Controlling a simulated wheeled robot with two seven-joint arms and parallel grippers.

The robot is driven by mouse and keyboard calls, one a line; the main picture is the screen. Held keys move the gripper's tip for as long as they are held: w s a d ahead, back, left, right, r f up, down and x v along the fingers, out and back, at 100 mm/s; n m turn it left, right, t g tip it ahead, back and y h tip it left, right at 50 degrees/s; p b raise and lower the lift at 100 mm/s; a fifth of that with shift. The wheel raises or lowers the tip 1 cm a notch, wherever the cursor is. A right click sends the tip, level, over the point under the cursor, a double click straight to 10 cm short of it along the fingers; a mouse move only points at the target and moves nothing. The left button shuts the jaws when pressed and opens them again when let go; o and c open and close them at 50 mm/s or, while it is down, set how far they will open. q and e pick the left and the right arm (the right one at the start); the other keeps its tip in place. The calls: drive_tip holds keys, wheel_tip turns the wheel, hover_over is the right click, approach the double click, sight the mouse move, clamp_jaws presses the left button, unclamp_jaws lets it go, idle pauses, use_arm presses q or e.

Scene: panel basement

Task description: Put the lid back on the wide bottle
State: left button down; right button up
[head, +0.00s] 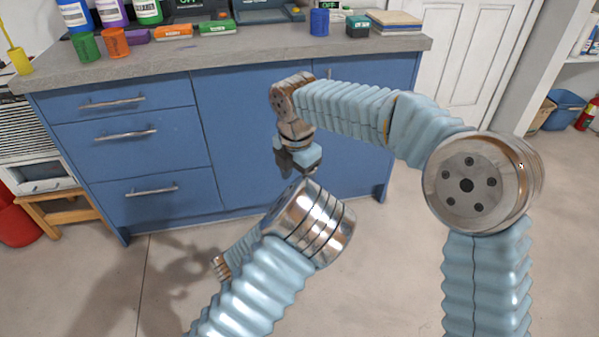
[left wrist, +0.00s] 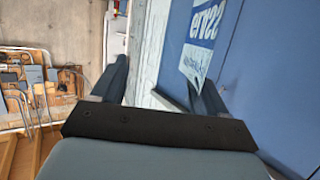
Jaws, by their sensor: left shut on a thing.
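Three bottles with white labels stand at the back left of the counter, cut off by the top edge: blue (head: 75,14), purple (head: 111,12) and green (head: 148,11). I cannot tell which is the wide bottle, and I make out no lid for certain. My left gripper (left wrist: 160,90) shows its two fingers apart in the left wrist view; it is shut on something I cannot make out. In the head view its fingers are hidden behind my left arm. My right gripper (head: 300,165) hangs in front of the blue cabinet, below counter height; its jaw gap is unclear.
The grey counter (head: 250,50) tops the blue cabinet (head: 250,130). On it are green (head: 87,46), orange (head: 115,42) and blue (head: 319,22) cylinders and small boxes. A wooden stool (head: 62,190) stands at left. The middle of the counter is clear.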

drive_tip(key=n, duration=0.4)
drive_tip(key=r+n+g, duration=0.1)
drive_tip(key=n, duration=0.2)
drive_tip(key=shift+d, duration=0.25)
drive_tip(key=shift+f, duration=0.1)
drive_tip(key=shift+f, duration=3.95)
